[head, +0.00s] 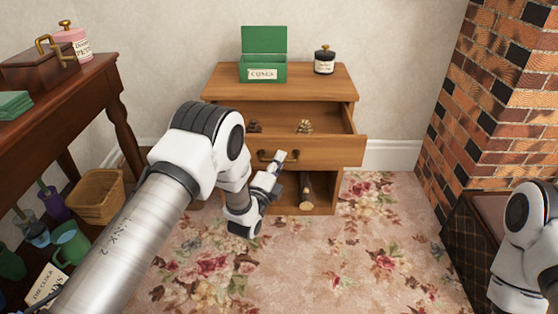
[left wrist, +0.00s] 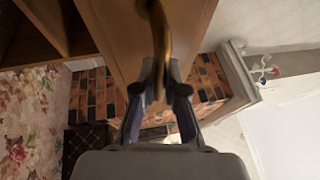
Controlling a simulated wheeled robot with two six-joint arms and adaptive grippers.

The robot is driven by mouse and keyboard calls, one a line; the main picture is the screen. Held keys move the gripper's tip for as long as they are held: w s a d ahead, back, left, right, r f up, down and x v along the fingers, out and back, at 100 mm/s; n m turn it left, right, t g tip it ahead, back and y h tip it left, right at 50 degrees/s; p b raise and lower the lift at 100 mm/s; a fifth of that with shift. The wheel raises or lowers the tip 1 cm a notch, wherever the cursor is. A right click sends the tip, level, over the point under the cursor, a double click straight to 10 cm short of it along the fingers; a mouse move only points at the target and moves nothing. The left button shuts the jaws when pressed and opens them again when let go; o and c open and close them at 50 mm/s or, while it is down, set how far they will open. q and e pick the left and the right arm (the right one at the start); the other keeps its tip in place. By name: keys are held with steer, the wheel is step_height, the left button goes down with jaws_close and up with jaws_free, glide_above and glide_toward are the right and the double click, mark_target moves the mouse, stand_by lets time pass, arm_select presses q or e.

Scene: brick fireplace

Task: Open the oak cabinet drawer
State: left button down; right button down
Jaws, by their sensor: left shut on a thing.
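The oak cabinet (head: 325,83) stands against the far wall. Its drawer (head: 335,152) is pulled out, showing two small brown items inside. The dark drawer handle (head: 263,157) is on the drawer front, left of its middle. My left gripper (head: 280,159) is at this handle, its fingers shut on it. In the left wrist view the brass-coloured curved handle (left wrist: 160,35) runs down between the fingers (left wrist: 160,88), beside the wooden front. Part of the handle is hidden by the fingers. My right arm shows at the right edge; its gripper is out of view.
A log (head: 306,190) lies in the open space below the drawer. A dark wooden table (head: 95,75) is on the left, a brick fireplace (head: 500,90) on the right. Carpet before the cabinet is clear.

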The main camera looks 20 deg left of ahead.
arm_select(q)
steer(key=c, duration=1.2)
jaws_free()
steer(key=v, duration=1.2)
steer(key=shift+f, duration=0.15)
